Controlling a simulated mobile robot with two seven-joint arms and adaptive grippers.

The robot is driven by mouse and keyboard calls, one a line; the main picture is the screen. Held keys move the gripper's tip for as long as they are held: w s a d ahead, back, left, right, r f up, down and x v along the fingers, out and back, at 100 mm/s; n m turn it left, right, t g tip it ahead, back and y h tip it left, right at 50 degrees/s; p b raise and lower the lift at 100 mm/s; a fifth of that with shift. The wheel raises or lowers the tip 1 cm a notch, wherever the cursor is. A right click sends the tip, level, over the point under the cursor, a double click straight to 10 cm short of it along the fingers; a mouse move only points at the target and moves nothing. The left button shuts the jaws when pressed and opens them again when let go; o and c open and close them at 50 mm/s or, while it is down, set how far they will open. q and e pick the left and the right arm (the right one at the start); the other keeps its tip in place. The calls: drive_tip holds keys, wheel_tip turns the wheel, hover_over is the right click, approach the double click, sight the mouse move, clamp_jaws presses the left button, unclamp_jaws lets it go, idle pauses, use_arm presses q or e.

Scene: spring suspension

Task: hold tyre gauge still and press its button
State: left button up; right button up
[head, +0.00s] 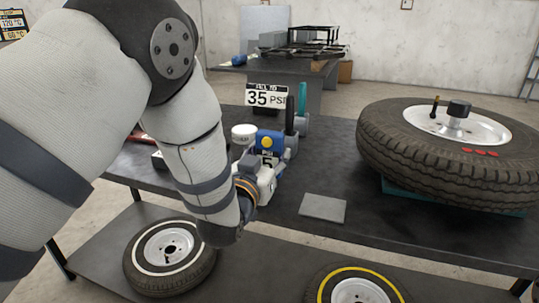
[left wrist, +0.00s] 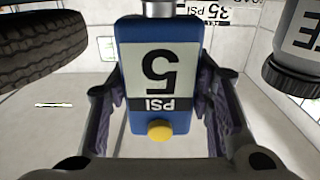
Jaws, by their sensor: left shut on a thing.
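The tyre gauge (head: 270,139) is blue with a yellow button. In the left wrist view the gauge (left wrist: 157,105) fills the middle, its display reading 5 PSI upside down and its yellow button (left wrist: 159,131) at the lower end. My left gripper (left wrist: 160,85) is shut on the gauge, with a finger on each side; nothing covers the button. In the head view my left gripper (head: 266,172) is above the dark table, partly hidden by my arm. A big tyre (head: 400,155) with a white rim lies on the table at right. My right gripper is in neither view.
A sign reading 35 PSI (head: 266,97) stands behind the gauge. A white-lidded jar (head: 243,131) is close to its left. A grey square plate (head: 323,207) lies on the table (head: 335,172). Two tyres lie on the lower shelf.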

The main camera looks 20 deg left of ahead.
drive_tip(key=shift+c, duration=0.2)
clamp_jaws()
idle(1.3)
